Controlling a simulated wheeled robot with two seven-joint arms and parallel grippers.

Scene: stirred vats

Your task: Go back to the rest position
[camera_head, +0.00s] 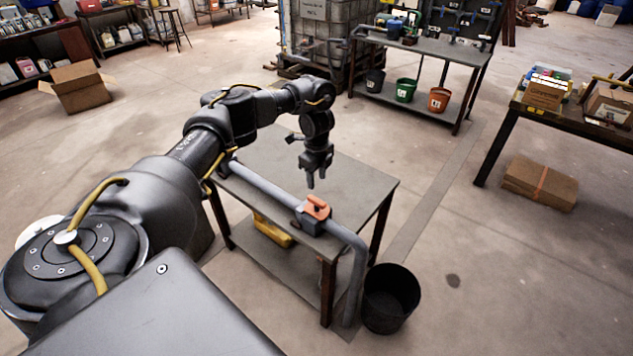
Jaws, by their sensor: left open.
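My left gripper (317,181) is open and empty. It points down above the grey table (355,187), behind and above a grey pipe (265,187) that runs along the table. A valve with an orange handle (317,207) sits on the pipe, close to the gripper in the picture and apart from it. My left arm reaches in from the left side. My right gripper is not in view.
A black bucket (390,298) stands on the floor by the pipe's lower end. A yellow object (272,230) lies on the table's lower shelf. A cardboard box (540,183) lies on the right. A workbench (440,48) with buckets below stands behind. Floor between is clear.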

